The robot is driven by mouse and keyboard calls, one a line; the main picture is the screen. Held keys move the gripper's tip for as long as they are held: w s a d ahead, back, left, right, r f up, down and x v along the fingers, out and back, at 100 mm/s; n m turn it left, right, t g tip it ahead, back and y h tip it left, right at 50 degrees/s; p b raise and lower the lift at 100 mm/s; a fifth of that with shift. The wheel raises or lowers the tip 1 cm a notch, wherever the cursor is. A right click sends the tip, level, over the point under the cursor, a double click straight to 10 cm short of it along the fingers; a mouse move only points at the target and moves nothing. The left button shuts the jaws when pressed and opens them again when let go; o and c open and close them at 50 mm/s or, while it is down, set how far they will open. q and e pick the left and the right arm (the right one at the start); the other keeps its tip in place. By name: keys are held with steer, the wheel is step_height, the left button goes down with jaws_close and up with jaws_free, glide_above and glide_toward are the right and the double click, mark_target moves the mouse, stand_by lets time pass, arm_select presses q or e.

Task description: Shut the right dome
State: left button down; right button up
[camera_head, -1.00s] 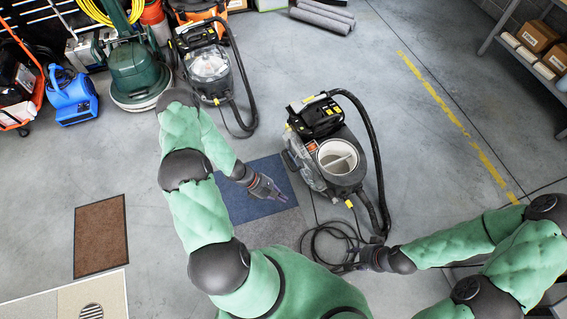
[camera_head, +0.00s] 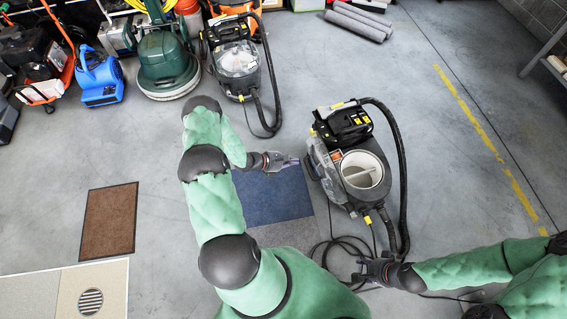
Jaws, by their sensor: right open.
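The right machine (camera_head: 377,200) is a dark grey carpet cleaner with a round white tank opening (camera_head: 362,170) that is uncovered. Its clear dome (camera_head: 322,165) hangs tilted at the machine's left side, away from the opening. My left gripper (camera_head: 292,161) points right, just left of the dome; whether it touches is unclear, and its fingers are too small to read. My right gripper (camera_head: 362,276) is open, low in front of the machine near the cable and hose. The left machine (camera_head: 233,60) has its clear dome (camera_head: 237,62) over its top.
A black hose (camera_head: 402,170) arches along the right machine's right side, and a loose cable (camera_head: 335,250) lies in front. A blue mat (camera_head: 270,195) lies under my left forearm. A green floor scrubber (camera_head: 166,62) and a blue blower (camera_head: 99,77) stand at the back left.

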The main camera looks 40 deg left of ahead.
arm_select(q)
steer(key=shift+w+d+r+b, duration=0.15)
steer(key=shift+w+d, duration=0.25)
steer(key=shift+w, duration=0.25)
steer(key=shift+w+d+r+b, duration=0.1)
steer(key=shift+w+d+b, duration=0.1)
steer(key=shift+w+d, duration=0.35)
steer(key=shift+w+d+r+b, duration=0.15)
steer(key=shift+w+d, duration=0.15)
steer(key=shift+w, duration=0.45)
